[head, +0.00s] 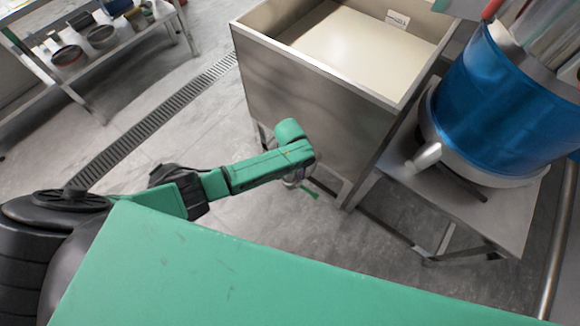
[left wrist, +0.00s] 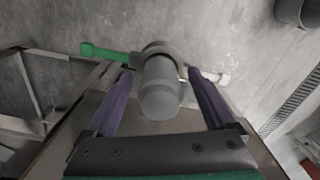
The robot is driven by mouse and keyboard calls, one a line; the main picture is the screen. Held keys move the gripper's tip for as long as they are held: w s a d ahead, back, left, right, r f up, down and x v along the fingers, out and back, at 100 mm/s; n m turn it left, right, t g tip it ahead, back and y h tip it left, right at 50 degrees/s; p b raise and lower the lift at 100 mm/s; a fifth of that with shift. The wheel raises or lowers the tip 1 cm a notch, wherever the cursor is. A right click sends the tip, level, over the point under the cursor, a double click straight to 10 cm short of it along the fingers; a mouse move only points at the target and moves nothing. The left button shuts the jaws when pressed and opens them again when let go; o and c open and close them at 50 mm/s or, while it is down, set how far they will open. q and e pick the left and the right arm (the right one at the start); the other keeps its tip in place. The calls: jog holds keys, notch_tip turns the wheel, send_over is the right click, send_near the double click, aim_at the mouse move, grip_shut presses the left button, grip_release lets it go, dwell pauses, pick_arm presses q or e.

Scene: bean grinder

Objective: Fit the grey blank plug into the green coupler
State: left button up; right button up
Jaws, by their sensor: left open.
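My left gripper (left wrist: 160,74) is open, with its two dark purple fingers on either side of a grey cylinder (left wrist: 160,95). I take the cylinder to be the grey blank plug; I cannot tell whether the fingers touch it. At its far end is a metallic collar with a green lever (left wrist: 103,52) to the left and a pale lever (left wrist: 209,77) to the right. This looks like the green coupler. How far the plug sits in it is hidden. In the head view, the green lever (head: 309,191) shows just below my left wrist, which hides the rest. My right gripper is not in view.
A steel bin (head: 320,95) with pale contents stands just behind my left wrist. A blue drum-shaped machine (head: 490,105) with a spout stands on a steel stand (head: 500,220) at right. A shelf with several containers (head: 68,55) is at upper left. A floor drain (head: 165,110) crosses open floor.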

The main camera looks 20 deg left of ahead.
pick_arm(q)
notch_tip(320, 180, up, 15)
jog(key=p, duration=0.2)
jog(key=shift+f, duration=0.2)
